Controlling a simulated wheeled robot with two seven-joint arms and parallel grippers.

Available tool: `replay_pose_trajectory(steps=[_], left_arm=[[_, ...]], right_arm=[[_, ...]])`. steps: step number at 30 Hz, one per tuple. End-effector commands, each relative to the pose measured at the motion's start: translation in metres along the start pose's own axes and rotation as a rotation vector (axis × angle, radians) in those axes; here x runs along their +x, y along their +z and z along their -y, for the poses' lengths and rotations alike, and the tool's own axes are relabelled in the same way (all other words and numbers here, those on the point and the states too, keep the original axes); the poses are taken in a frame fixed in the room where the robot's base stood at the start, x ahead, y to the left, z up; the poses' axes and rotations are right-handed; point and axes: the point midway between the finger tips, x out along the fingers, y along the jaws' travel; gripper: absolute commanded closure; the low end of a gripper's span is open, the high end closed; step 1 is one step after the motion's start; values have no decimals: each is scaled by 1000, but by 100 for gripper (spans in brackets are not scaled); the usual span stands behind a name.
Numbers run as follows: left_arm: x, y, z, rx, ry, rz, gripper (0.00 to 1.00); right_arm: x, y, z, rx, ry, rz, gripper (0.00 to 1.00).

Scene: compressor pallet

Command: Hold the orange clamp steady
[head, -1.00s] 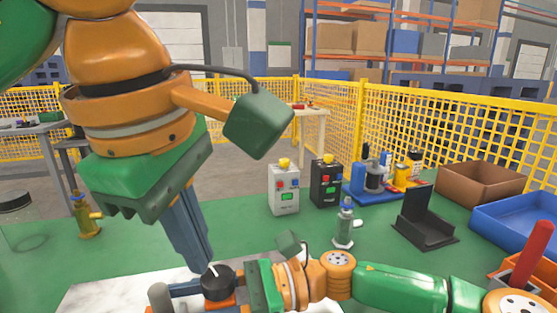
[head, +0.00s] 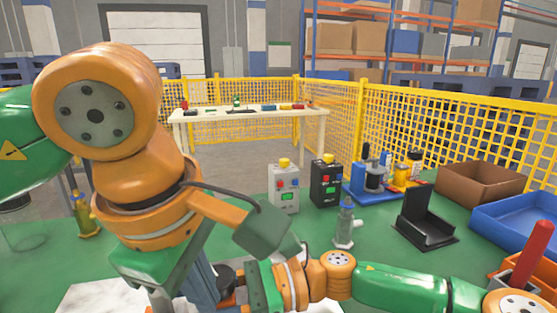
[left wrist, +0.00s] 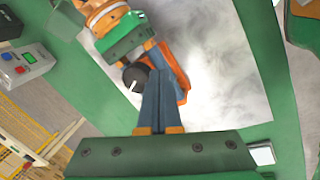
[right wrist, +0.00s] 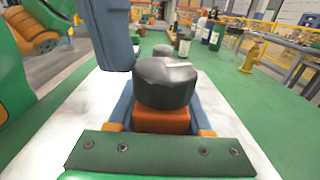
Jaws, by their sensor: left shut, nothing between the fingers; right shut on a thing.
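The orange clamp (right wrist: 160,121), with a round black knob (right wrist: 165,84) on top, sits between the fingers of my right gripper (right wrist: 164,104) in the right wrist view. That gripper is shut on it. The left wrist view shows the clamp's orange body (left wrist: 180,76) and knob (left wrist: 133,77) over a pale slab. My left gripper (left wrist: 160,55) is shut and empty, its blue-grey fingers reaching over the clamp and partly hiding it. In the right wrist view the left fingers (right wrist: 108,35) stand beside the knob; I cannot tell if they touch. The head view mostly hides the clamp behind my left arm.
The pale marbled slab (head: 88,299) lies on the green table. A grey bottle-like fitting (head: 345,225), a black stand (head: 427,222), two control boxes (head: 284,190), a brown bin (head: 478,182) and a blue tray (head: 500,218) stand to the right and behind. A brass fitting (head: 84,215) is at left.

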Motion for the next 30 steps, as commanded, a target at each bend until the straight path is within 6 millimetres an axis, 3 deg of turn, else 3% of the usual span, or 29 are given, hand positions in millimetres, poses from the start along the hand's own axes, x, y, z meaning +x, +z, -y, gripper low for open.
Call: replay_pose_trajectory(steps=[30], left_arm=[[1, -14, -3, -1, 0, -2, 100]], right_arm=[[0, 0, -1, 0, 3, 1, 100]])
